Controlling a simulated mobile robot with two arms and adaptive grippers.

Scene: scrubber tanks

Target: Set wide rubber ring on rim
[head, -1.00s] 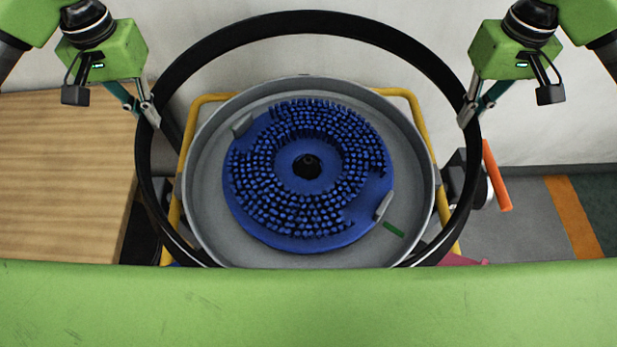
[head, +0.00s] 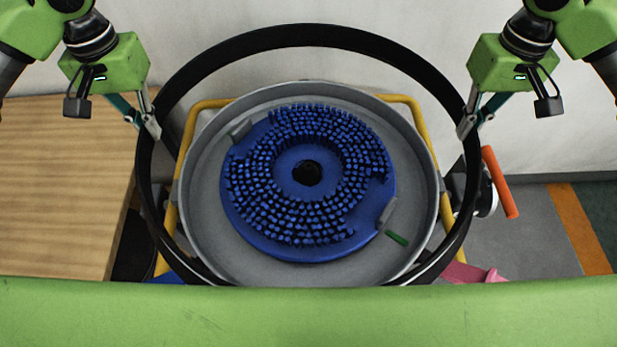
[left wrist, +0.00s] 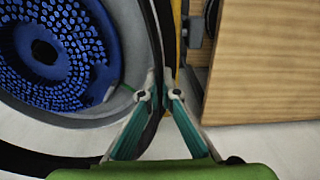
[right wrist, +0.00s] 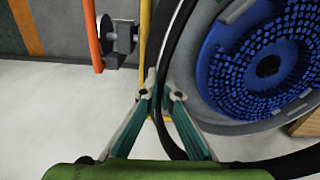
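The wide black rubber ring (head: 306,36) is held level above and around the round grey tank (head: 200,225); its front edge is hidden behind my green body. The tank's rim (head: 309,84) shows inside the ring, and the ring looks apart from it. My left gripper (head: 150,123) is shut on the ring's left side; the left wrist view shows the ring (left wrist: 155,50) between its fingers. My right gripper (head: 467,125) is shut on the ring's right side, and the right wrist view shows the ring (right wrist: 172,45) between those fingers.
A blue bristled disc (head: 308,248) lies in the tank. A yellow frame (head: 423,125) surrounds the tank. An orange handle (head: 500,182) sticks out at the right. A wooden surface (head: 60,190) stands at the left, and a pink object (head: 465,273) lies at lower right.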

